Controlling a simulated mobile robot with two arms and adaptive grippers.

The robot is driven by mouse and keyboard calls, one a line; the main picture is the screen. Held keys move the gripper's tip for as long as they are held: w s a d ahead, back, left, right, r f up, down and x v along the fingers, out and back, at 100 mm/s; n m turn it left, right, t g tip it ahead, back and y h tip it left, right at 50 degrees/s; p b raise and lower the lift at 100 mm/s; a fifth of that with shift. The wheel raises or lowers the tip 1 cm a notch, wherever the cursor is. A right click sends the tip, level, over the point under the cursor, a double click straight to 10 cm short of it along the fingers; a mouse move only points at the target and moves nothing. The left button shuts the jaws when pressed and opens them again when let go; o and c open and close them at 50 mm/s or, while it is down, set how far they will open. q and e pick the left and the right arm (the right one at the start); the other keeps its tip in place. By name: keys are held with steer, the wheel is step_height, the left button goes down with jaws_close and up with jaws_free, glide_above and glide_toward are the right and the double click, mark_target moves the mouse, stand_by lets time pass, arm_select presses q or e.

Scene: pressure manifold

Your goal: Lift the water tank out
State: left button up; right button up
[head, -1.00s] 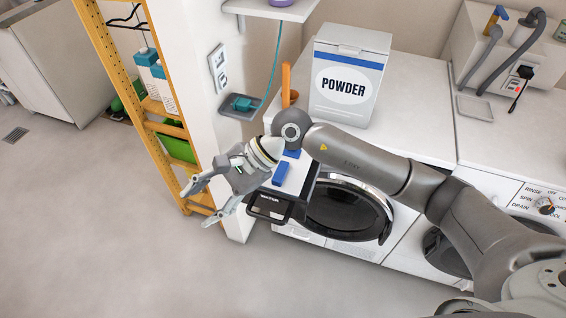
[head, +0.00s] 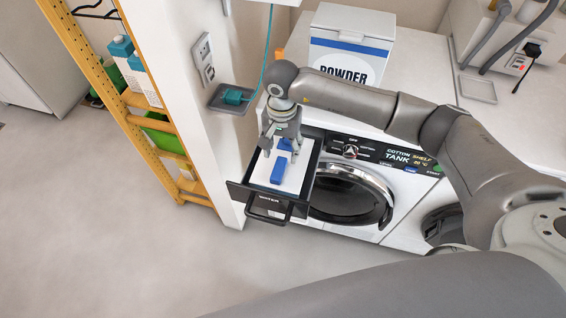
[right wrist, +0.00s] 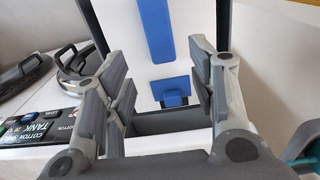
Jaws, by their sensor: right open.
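The water tank (head: 295,180) is a white box with a blue grip (head: 280,170) on top. It sits in a dark drawer (head: 239,191) pulled out from the washer's upper left. In the right wrist view the tank (right wrist: 190,28) shows a long blue bar (right wrist: 155,30) and a small blue tab (right wrist: 172,92). My right gripper (head: 280,152) is open and points down over the rear part of the tank. Its fingers (right wrist: 160,80) stand on both sides of the blue tab's area; contact cannot be told. My left gripper is out of view.
The drawer's front handle (head: 268,212) sticks out over the floor. A powder box (head: 350,52) stands on the worktop behind my right arm. A white wall post (head: 185,90) with a socket and small shelf (head: 228,99) is close on the left, beside a yellow rack (head: 95,85).

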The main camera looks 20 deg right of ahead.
mark_target(281, 159)
steer(key=shift+w+f, duration=0.1)
steer(key=shift+f, duration=0.3)
step_height(281, 159, down, 3)
steer(key=shift+w+f+p, duration=0.1)
steer(key=shift+f+p, duration=0.05)
steer(key=shift+p, duration=0.7)
steer(key=shift+w+f, duration=0.1)
steer(key=shift+f, duration=0.45)
steer(key=c, duration=0.4)
jaws_close()
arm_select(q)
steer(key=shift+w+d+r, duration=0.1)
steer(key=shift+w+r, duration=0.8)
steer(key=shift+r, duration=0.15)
arm_select(e)
steer(key=shift+w+r, duration=0.1)
steer(key=shift+r, duration=0.05)
